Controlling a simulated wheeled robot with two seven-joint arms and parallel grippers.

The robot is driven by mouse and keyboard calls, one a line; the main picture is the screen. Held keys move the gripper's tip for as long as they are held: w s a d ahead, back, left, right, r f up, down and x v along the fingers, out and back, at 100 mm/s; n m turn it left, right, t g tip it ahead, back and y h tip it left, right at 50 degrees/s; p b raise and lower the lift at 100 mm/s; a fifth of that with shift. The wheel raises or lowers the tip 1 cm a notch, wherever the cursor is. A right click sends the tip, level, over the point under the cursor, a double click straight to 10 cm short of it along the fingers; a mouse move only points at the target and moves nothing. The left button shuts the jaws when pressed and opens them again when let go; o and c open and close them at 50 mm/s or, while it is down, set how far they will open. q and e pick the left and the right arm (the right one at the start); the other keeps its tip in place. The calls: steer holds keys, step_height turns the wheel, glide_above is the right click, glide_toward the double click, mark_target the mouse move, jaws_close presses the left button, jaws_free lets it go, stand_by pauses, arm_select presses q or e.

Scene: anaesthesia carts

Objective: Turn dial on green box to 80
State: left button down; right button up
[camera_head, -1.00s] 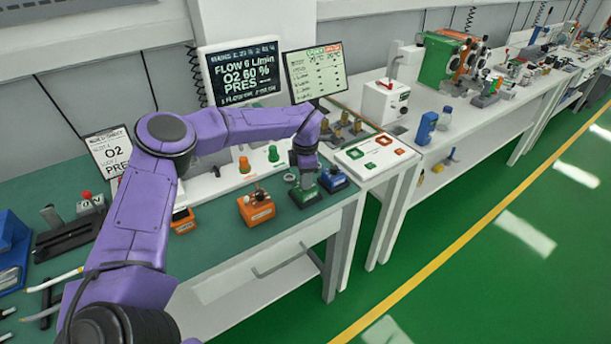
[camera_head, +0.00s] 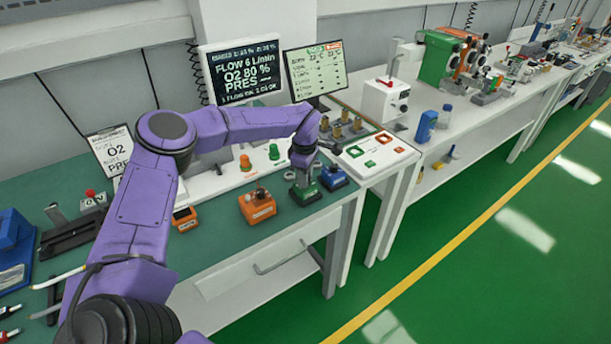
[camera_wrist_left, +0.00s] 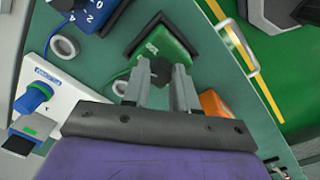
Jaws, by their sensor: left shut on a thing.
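The green box (camera_head: 306,197) stands near the front right edge of the green work surface. My left gripper (camera_head: 304,179) points down over it from above. In the left wrist view the green box (camera_wrist_left: 172,46) shows beyond the fingers, and my left gripper (camera_wrist_left: 164,80) is shut on its dark dial (camera_wrist_left: 160,71). The dial's pointer and scale are too small or hidden to read. The dark screen (camera_head: 240,72) behind reads "FLOW 6 L/min", "O2 80 %" and "PRES ---". My right gripper is not in view.
A blue box (camera_head: 333,178) stands close on the right of the green box. An orange box (camera_head: 258,208) stands to its left. A white panel with orange and green knobs (camera_head: 220,182) lies behind. The floor in front is clear.

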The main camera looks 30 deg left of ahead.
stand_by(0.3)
arm_select(q)
steer(key=c, duration=0.9)
jaws_free()
steer(key=shift+a, duration=0.1)
step_height(320, 180, up, 10)
steer(key=shift+s+r+b, duration=0.15)
steer(key=shift+r+b, duration=0.05)
steer(key=shift+b, duration=0.95)
